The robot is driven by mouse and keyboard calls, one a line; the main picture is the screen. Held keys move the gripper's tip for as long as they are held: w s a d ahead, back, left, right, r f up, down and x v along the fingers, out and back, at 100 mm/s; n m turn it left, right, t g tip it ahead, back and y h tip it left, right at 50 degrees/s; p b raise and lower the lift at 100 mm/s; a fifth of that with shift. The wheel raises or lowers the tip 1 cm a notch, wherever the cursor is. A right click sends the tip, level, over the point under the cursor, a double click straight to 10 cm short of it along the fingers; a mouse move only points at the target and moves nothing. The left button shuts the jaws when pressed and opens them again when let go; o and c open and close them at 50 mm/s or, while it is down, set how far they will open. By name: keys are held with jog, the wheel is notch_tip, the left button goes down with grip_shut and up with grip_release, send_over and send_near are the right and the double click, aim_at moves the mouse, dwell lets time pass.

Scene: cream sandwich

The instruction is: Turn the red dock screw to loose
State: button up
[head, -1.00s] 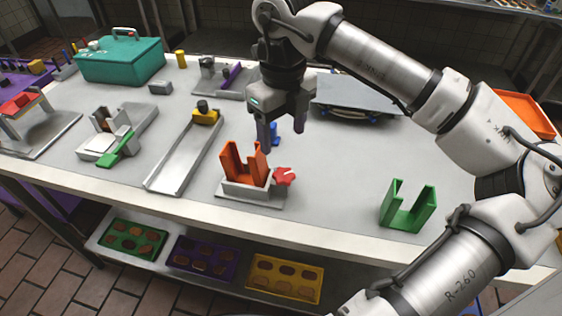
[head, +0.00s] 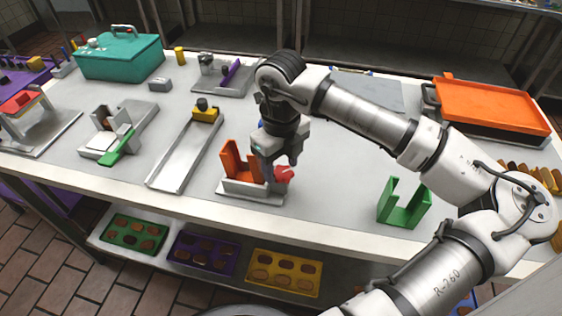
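The red dock screw (head: 284,174) sits on the right side of a grey dock (head: 248,196) near the table's front edge. An orange U-shaped holder (head: 236,165) stands upright in that dock. My gripper (head: 279,178) points down at the screw, its fingers beside or around it. The gripper hides part of the screw and the right part of the orange holder. I cannot tell whether the fingers touch the screw or how far apart they are.
A green U-shaped holder (head: 404,206) stands to the right. A metal chute with a yellow block (head: 205,114) lies to the left. An orange tray (head: 492,106) is at the back right. Colored trays, one yellow (head: 284,272), sit on the lower shelf. The table between dock and green holder is clear.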

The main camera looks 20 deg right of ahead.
jog(key=c, duration=0.6)
jog(key=shift+c, duration=0.2)
jog(key=shift+f+b, duration=0.1)
jog(key=shift+b, duration=0.3)
jog(key=shift+f+n+b, duration=0.15)
jog(key=shift+n+b, duration=0.55)
jog(key=shift+b, duration=0.1)
jog(key=shift+a+n+b, duration=0.1)
jog(key=shift+n+b, duration=0.6)
jog(key=shift+b, duration=0.3)
jog(key=n+b, duration=0.2)
jog(key=b, duration=0.1)
jog(key=shift+n, duration=0.4)
jog(key=shift+s+n+b, duration=0.1)
jog(key=shift+n+b, duration=0.5)
jog(key=shift+n, duration=0.3)
jog(key=shift+r, duration=0.25)
